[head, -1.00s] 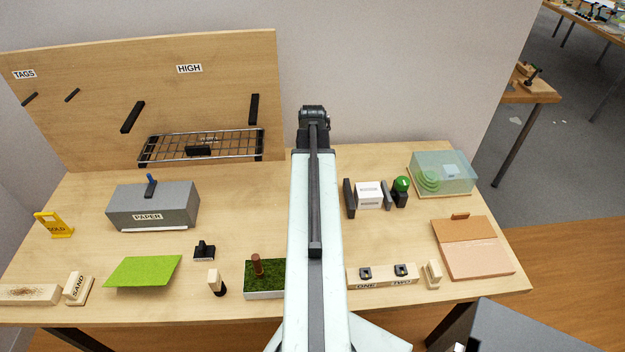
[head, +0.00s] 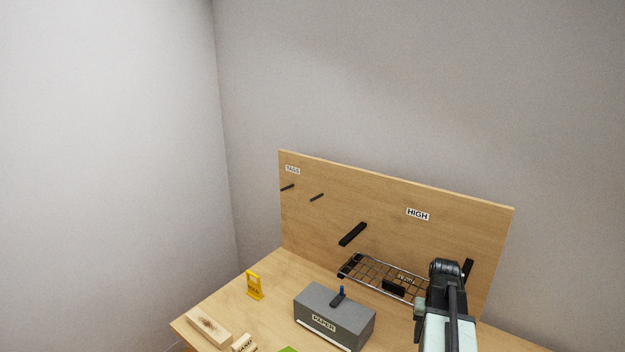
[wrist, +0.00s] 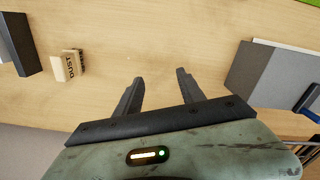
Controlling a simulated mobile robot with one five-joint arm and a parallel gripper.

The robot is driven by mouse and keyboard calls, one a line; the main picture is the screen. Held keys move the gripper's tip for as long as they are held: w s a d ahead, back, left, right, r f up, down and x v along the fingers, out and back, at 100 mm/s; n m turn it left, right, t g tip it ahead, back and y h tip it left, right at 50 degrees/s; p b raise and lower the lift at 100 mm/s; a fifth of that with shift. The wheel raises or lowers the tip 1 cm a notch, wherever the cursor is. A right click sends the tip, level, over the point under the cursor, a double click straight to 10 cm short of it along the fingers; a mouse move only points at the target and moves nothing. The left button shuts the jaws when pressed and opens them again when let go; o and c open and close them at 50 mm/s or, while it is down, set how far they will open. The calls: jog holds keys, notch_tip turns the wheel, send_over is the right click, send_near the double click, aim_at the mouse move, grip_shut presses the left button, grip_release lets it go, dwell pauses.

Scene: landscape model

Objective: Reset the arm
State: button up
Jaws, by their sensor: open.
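My arm (head: 447,305) rises at the lower right of the head view, in front of the wire shelf. My gripper (wrist: 160,75) shows in the wrist view with its two dark fingers spread apart. Nothing is between the fingers, and bare wooden table lies beyond them. The fingers cannot be made out in the head view.
A small block reading DUST (wrist: 68,66) lies left of the fingers, a grey box (wrist: 265,75) right. In the head view are the PAPER box (head: 334,317), a yellow stand (head: 254,285), the wire shelf (head: 370,274) and an upright board (head: 390,210) with dark pegs.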

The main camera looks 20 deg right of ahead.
jog(key=w+a+n, duration=0.2)
jog(key=w+a, duration=0.2)
jog(key=a, duration=0.7)
jog(key=w+a+n, duration=0.3)
jog(key=w+a, duration=0.1)
jog(key=a, duration=0.7)
jog(key=s+a+n, duration=0.1)
jog(key=a, duration=1.3)
jog(key=shift+n, duration=0.4)
